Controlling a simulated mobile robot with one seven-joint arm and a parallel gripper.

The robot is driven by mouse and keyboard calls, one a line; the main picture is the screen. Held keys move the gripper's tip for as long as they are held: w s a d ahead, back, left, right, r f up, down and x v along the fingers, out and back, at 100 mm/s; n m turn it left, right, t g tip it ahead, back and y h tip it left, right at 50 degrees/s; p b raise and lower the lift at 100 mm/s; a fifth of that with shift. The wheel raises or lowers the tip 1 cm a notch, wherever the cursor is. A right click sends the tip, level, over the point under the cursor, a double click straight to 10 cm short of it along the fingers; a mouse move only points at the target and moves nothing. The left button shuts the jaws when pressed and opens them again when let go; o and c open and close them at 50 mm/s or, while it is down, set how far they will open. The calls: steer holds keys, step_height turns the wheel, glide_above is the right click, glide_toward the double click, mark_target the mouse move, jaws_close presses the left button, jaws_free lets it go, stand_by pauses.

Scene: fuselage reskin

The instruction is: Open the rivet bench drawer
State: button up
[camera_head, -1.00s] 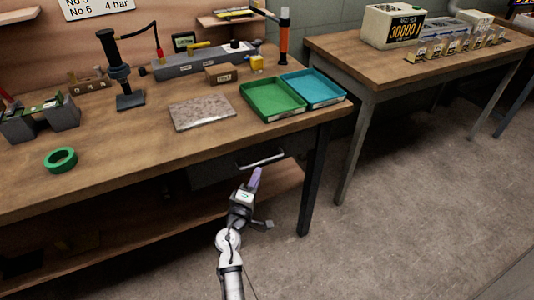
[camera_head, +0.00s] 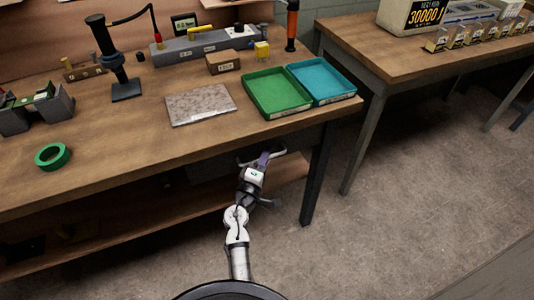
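The rivet bench (camera_head: 150,153) is a long wooden table with dark legs. Its drawer (camera_head: 212,168) is a dark box front under the top, in shadow, and looks closed. The metal bar handle (camera_head: 275,154) shows at the drawer's right part. My gripper (camera_head: 264,158), with purplish fingers, is at the handle and overlaps it in the picture. I cannot tell whether the fingers touch the handle or are closed around it.
A green tray (camera_head: 275,112) and a blue tray (camera_head: 345,96) sit near the bench's right end. A dark bench leg (camera_head: 319,175) stands right of my gripper. A lower shelf (camera_head: 150,215) runs under the bench. The floor (camera_head: 420,200) to the right is clear.

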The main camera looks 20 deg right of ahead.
jaws_close()
stand_by(0.3)
